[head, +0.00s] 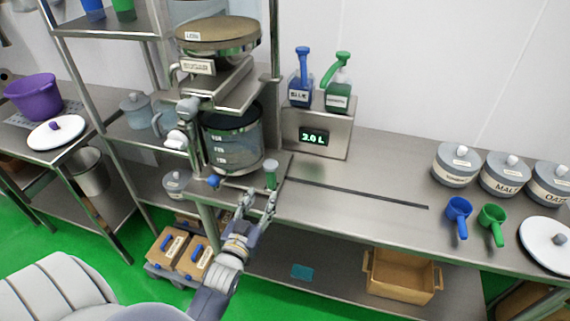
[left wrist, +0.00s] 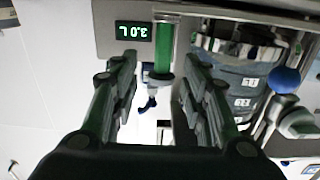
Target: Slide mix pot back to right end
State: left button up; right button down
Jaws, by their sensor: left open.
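The mix pot (head: 232,145), clear with dark grey contents and volume marks, stands at the left end of the counter rail, under the sugar hopper. It also shows at the right of the left wrist view (left wrist: 235,75). A green upright handle (head: 270,174) stands at its front right; it also shows in the left wrist view (left wrist: 164,48). My left gripper (head: 259,196) is open just in front of the green handle. In the left wrist view the handle appears between the open fingers (left wrist: 160,75); whether it is within their reach I cannot tell. My right gripper is out of view.
A dark slot (head: 355,194) runs right along the bare steel counter. A display box (head: 318,133) with two pump bottles stands behind it. Grey canisters (head: 455,165), a blue scoop (head: 458,212) and a green scoop (head: 492,220) are at the right. A blue knob (head: 214,181) is left of the handle.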

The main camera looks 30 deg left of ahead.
aim_at(269, 176)
pick_arm(q)
jog(key=w, duration=0.1)
jog(key=w+a+r, duration=0.1)
jog(key=w+p, duration=0.1)
jog(key=w, duration=0.1)
jog(key=shift+a+r, duration=0.25)
jog(key=x, duration=0.5)
jog(key=shift+f+p, duration=0.15)
jog(key=shift+p, duration=0.25)
jog(key=shift+w+a, duration=0.15)
jog(key=shift+w, duration=0.4)
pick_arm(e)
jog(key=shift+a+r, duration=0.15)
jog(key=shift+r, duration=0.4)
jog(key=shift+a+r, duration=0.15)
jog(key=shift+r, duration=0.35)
pick_arm(q)
jog(key=shift+c, duration=0.3)
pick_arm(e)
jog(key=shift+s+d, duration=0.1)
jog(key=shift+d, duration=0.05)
pick_arm(q)
grip_shut()
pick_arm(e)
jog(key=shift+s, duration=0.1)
